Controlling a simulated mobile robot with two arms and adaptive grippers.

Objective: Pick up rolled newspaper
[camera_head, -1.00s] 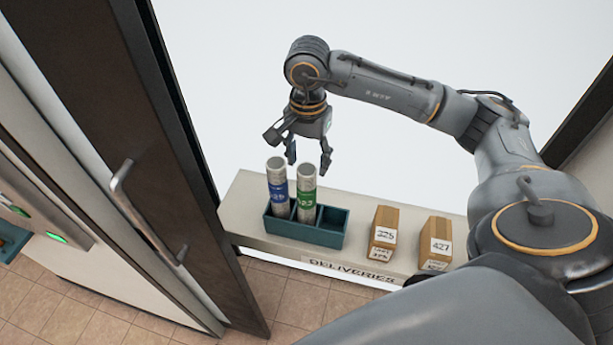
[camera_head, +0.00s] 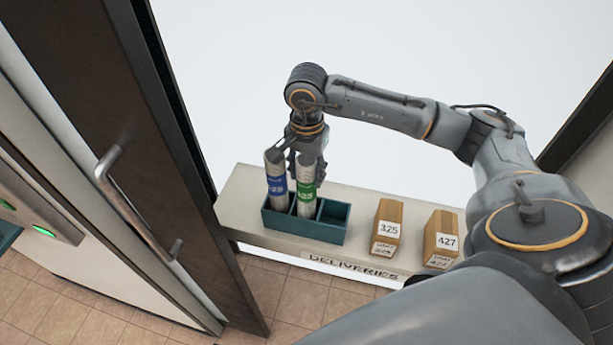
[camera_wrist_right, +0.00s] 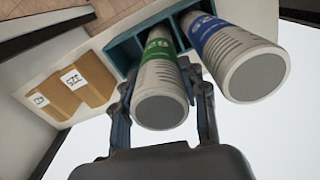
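Two rolled newspapers stand in a teal divided holder (camera_head: 318,235) on the delivery shelf. One has a blue band (camera_head: 276,185) and stands in the left compartment. The other has a green band (camera_head: 306,190) and stands in the middle compartment. My right gripper (camera_head: 307,166) is low behind the green-banded roll, which partly hides its fingers. In the right wrist view, the open fingers (camera_wrist_right: 164,105) lie on either side of the green-banded roll (camera_wrist_right: 162,75). The right finger is between it and the blue-banded roll (camera_wrist_right: 235,60). My left gripper is not in view.
The holder's right compartment is empty. Two cardboard boxes, marked 325 (camera_head: 387,228) and 427 (camera_head: 440,238), stand on the shelf (camera_head: 245,190) to the right. A dark door with a metal handle (camera_head: 135,205) is at the left.

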